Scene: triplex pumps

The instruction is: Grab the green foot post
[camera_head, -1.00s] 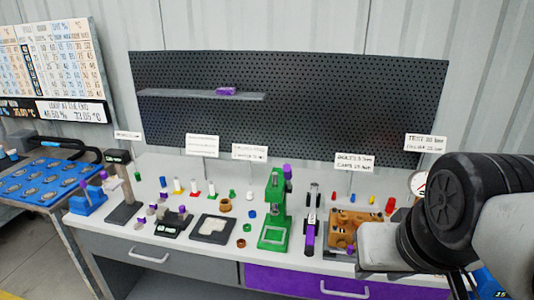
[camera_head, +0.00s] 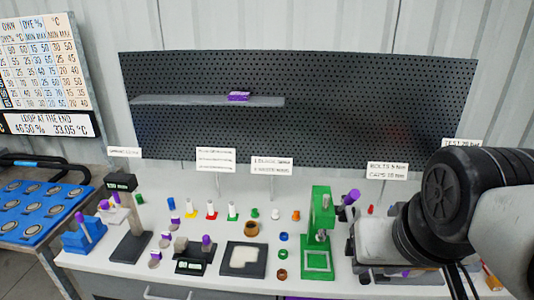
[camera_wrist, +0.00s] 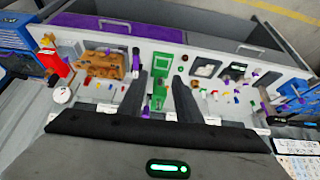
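The green foot post (camera_head: 232,211) is a small white post on a green base. It stands upright at the right end of a row of similar posts in the head view, behind the black tray. Nothing holds it. In the wrist view it is too small to pick out surely among the small parts right of the fingers. My gripper (camera_wrist: 160,92) is open and empty in the wrist view, its two dark fingers apart above the bench with the green press beyond them. In the head view my arm is at the right and the fingertips cannot be made out.
The red foot post (camera_head: 211,210) and yellow foot post (camera_head: 191,209) stand just left. A brown ring (camera_head: 251,229) and the tall green press (camera_head: 318,235) are to the right. A black tray (camera_head: 231,271) lies in front, label cards and the pegboard (camera_head: 300,100) behind.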

